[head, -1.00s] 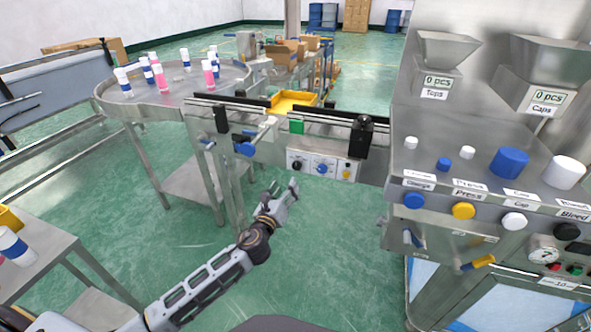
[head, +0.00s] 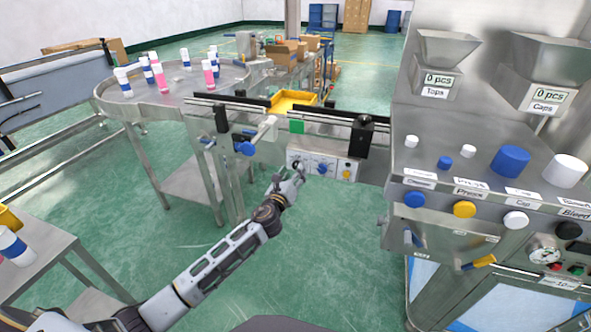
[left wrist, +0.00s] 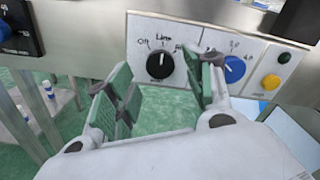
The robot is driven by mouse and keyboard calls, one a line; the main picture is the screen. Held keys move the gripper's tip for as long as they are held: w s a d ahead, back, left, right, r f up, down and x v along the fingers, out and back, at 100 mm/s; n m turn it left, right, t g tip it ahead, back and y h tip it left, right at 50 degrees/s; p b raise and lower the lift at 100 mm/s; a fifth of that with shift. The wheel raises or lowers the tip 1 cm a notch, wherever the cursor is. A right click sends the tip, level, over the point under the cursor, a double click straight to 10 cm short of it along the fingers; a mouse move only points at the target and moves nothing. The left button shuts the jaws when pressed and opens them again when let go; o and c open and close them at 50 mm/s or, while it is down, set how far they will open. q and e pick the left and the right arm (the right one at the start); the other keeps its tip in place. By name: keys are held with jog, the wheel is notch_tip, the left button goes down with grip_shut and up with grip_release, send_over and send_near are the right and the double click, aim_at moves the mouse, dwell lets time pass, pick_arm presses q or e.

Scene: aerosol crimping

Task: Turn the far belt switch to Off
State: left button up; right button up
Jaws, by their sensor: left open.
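A white control panel (head: 323,167) is fixed to the front of the conveyor. In the left wrist view its black rotary knob (left wrist: 160,66) sits under "Line", with "Off" printed to the left. Its white mark seems to point roughly up. A blue rotary knob (left wrist: 233,68) is to its right. My left gripper (head: 290,180) is at the panel's lower left, partly covering the black knob in the head view. In the left wrist view the left gripper (left wrist: 165,82) is open, with the black knob between and beyond its fingers. Contact is not visible. My right gripper is out of view.
A green button (left wrist: 284,57) and yellow button (left wrist: 270,82) are on the panel's right. Another box with a blue knob (left wrist: 6,31) is at the left edge. The filling machine (head: 480,165) stands to the right. Open floor lies in front of the conveyor.

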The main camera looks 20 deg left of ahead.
aim_at(295, 168)
pick_arm(q)
jog(key=w, duration=0.3)
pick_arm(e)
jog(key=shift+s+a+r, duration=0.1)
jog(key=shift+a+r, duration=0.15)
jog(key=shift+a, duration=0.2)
pick_arm(q)
jog(key=shift+c, duration=0.4)
jog(key=c, duration=0.9)
jog(key=shift+c, duration=0.2)
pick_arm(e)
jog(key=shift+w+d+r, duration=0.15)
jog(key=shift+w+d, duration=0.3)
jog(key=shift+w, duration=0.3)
